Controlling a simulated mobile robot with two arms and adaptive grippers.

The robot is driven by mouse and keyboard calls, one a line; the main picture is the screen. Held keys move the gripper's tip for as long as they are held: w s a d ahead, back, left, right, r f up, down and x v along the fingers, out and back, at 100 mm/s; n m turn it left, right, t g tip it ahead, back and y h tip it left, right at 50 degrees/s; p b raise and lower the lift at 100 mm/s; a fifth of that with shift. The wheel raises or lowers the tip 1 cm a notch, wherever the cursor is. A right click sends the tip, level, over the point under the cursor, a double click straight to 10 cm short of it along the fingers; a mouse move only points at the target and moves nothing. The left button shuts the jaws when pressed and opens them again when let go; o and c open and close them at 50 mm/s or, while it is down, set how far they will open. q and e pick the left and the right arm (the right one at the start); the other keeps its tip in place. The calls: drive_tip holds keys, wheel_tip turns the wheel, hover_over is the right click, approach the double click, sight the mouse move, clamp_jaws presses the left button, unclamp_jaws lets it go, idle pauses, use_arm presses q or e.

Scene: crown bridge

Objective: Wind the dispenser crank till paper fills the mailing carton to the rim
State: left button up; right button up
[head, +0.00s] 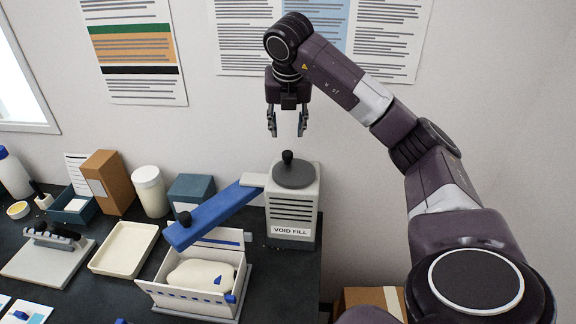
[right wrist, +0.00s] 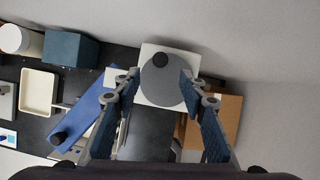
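The void fill dispenser (head: 291,222) is a light grey box with dark slots and a label. On its top sits a round grey crank disc (head: 296,175) with an upright black knob (head: 287,156); the disc (right wrist: 163,88) and knob (right wrist: 160,60) also show in the right wrist view. A blue chute (head: 215,213) slopes from the dispenser to above the open white mailing carton (head: 178,298). A cream, bottle-like item (head: 200,275) lies in the carton; I see no paper there. My right gripper (head: 287,124) is open and empty above the crank, apart from it. My left gripper is out of view.
A cream tray (head: 124,248) lies left of the carton. Behind stand a teal box (head: 190,190), a white tub (head: 149,190) and a brown carton (head: 108,182). A brown box (head: 365,298) stands beyond the table's right edge. Space around my right gripper is clear.

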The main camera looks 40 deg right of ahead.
drive_tip(key=b, duration=0.1)
hover_over(287, 152)
drive_tip(key=s+a, duration=0.2)
wheel_tip(287, 152, down, 5)
drive_tip(key=shift+d+r, duration=0.1)
drive_tip(key=shift+r, duration=0.1)
drive_tip(key=p+x, duration=0.2)
drive_tip(key=x, duration=0.3)
drive_tip(key=shift+d+f, duration=0.1)
drive_tip(key=shift+f, duration=0.3)
drive_tip(key=shift+w+d+f, duration=0.1)
drive_tip(key=shift+w+f, duration=0.15)
drive_tip(key=shift+f, duration=0.35)
drive_tip(key=shift+c, duration=0.3)
clamp_jaws()
